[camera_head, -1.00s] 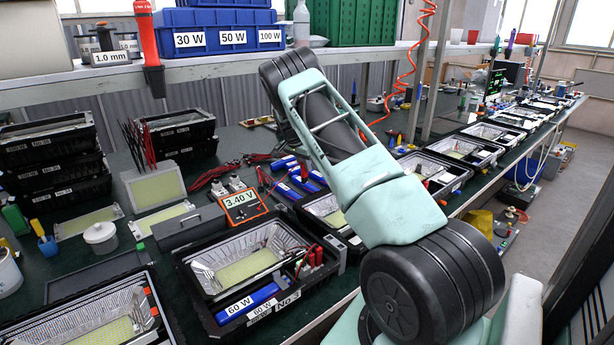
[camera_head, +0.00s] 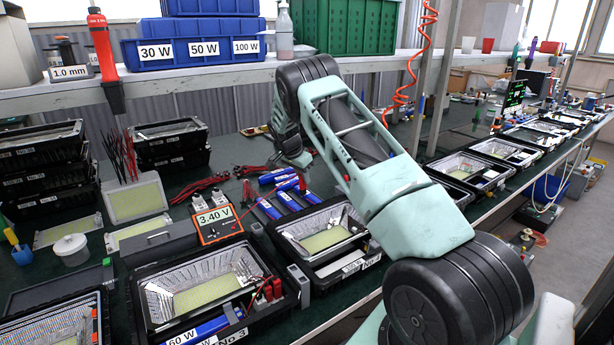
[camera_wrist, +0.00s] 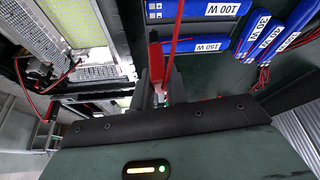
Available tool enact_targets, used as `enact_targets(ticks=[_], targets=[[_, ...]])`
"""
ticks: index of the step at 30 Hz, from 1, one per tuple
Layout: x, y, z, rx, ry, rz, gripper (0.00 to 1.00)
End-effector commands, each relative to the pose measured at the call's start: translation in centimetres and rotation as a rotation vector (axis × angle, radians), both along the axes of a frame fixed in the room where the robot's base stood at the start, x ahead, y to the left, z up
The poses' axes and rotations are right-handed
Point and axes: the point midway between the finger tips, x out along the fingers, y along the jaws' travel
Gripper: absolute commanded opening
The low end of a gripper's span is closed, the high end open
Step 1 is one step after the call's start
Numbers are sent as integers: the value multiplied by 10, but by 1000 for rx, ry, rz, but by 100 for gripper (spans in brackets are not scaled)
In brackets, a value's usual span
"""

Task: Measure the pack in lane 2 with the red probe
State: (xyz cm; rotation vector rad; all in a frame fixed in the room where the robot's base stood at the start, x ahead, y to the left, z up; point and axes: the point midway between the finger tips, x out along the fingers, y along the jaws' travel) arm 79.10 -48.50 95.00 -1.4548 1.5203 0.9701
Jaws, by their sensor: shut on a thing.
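In the wrist view my gripper (camera_wrist: 158,92) is shut on the red probe (camera_wrist: 155,52), with a red lead running up from it. In the head view the probe (camera_head: 302,184) shows as a small red piece below my wrist; my fingers are mostly hidden there. Blue packs lie by it: 100 W (camera_wrist: 195,10), 150 W (camera_wrist: 190,45), 30 W (camera_wrist: 259,22) and others. They also show in the head view (camera_head: 290,200). No lane numbers are legible, and I cannot tell whether the probe touches a pack. The orange meter (camera_head: 216,224) reads 3.40 V.
Housing No 3 (camera_head: 140,305) holds a 60 W pack (camera_head: 195,330). Another open housing (camera_head: 285,240) stands to its right, below my arm. Black housings (camera_head: 40,165) are stacked at left. A shelf (camera_head: 200,82) with blue and green bins crosses behind. More housings line the bench at right.

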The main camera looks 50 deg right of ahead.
Motion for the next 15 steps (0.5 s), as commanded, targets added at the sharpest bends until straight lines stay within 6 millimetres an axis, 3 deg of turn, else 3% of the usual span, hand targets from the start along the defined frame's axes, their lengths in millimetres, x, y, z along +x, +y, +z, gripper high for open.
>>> enact_targets(ticks=[15], targets=[[0,-1,-8,-1,1,0,0]])
